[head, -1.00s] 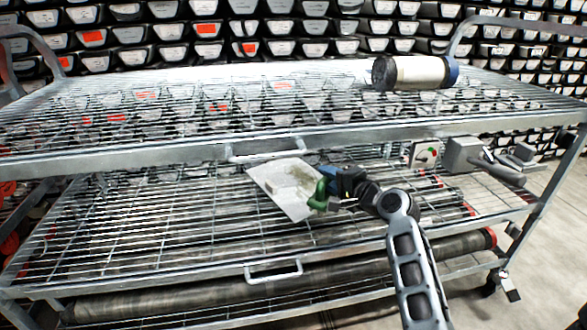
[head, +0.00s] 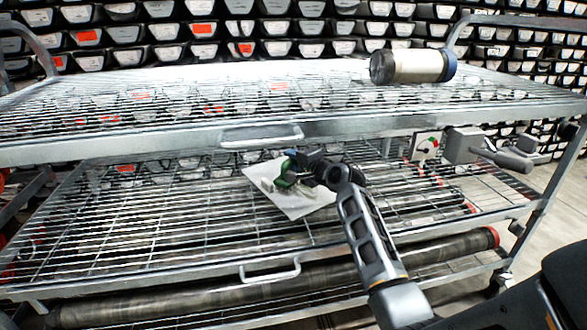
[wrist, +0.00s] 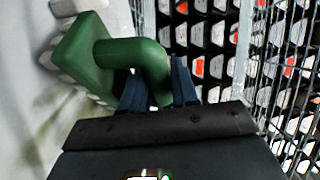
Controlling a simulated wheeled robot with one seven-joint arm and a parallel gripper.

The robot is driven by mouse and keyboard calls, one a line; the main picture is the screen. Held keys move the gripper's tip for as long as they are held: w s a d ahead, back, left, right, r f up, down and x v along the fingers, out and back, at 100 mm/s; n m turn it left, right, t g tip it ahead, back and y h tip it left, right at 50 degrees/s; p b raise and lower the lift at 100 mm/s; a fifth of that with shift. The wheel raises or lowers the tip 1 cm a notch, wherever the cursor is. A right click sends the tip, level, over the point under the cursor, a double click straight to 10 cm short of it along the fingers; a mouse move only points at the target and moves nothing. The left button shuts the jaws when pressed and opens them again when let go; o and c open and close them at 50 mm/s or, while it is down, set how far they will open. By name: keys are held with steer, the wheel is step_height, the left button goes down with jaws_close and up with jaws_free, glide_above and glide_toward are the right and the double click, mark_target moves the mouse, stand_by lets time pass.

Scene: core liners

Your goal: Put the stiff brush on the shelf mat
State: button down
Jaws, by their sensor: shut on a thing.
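The stiff brush has a green block and looped handle, seen in the head view (head: 287,176) and large in the wrist view (wrist: 147,58). Pale bristle tufts show at the block's far side in the wrist view. My gripper (wrist: 158,88) is shut on the green handle, its blue fingers either side of it. The shelf mat (head: 302,208) is a pale sheet on the middle wire shelf; it also fills the left of the wrist view (wrist: 22,100). The brush is over the mat; I cannot tell whether it touches it. My arm partly hides the mat.
The upper wire shelf (head: 200,150) hangs over the mat, with its front rail close above my gripper. A metal cylinder (head: 415,66) lies on top. A grey switch box (head: 424,147) is at the right. A long dark tube (head: 350,257) lies below. The middle shelf's left side is clear.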

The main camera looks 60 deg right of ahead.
steer(key=shift+f, duration=0.55)
steer(key=c, duration=0.8)
jaws_free()
steer(key=shift+c, duration=0.2)
steer(key=shift+s+a, duration=0.1)
steer(key=p+v, duration=0.3)
steer(key=v, duration=0.8)
steer(key=shift+r+p, duration=0.1)
steer(key=shift+p, duration=0.3)
steer(key=shift+s+a, duration=0.15)
steer(key=shift+s, duration=0.2)
